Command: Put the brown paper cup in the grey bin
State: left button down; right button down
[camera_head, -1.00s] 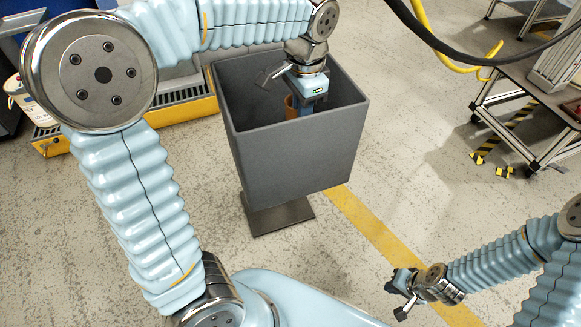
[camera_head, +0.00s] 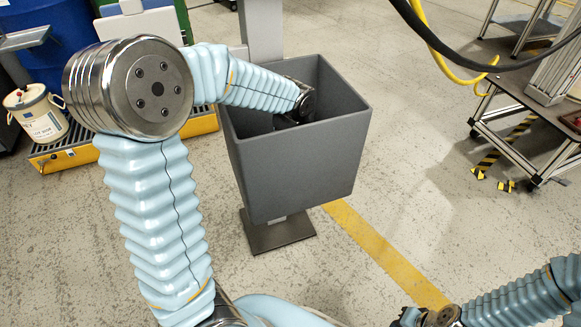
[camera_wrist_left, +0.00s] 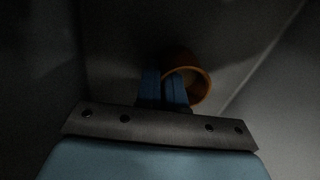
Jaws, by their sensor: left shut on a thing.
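The grey bin (camera_head: 300,160) stands on a post with a flat base, its open top facing up. My left arm reaches over its rim and the wrist is down inside it. The bin wall hides the left gripper's fingers in the head view. In the dark left wrist view, my left gripper (camera_wrist_left: 164,90) has its blue fingers shut on the brown paper cup (camera_wrist_left: 204,80), at the cup's side. The cup's round opening shows, with grey bin walls around it. My right gripper (camera_head: 420,318) is at the bottom edge of the head view, partly cut off.
A white bucket (camera_head: 40,117) stands on a yellow-edged pallet (camera_head: 70,158) left of the bin. A metal frame cart (camera_head: 530,120) is at the right. A black hose and a yellow hose (camera_head: 460,66) hang at the top right. Floor between bin and cart is free.

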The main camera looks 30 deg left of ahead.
pick_arm(q)
jog(key=c, duration=1.7)
grip_release()
jog(key=shift+f, duration=0.15)
jog(key=o, duration=0.5)
jog(key=shift+c, duration=0.2)
jog(key=shift+r, duration=0.3)
notch_tip(320, 180, up, 12)
jog(key=p, duration=0.2)
jog(key=shift+s+d, duration=0.2)
jog(key=shift+f, duration=0.15)
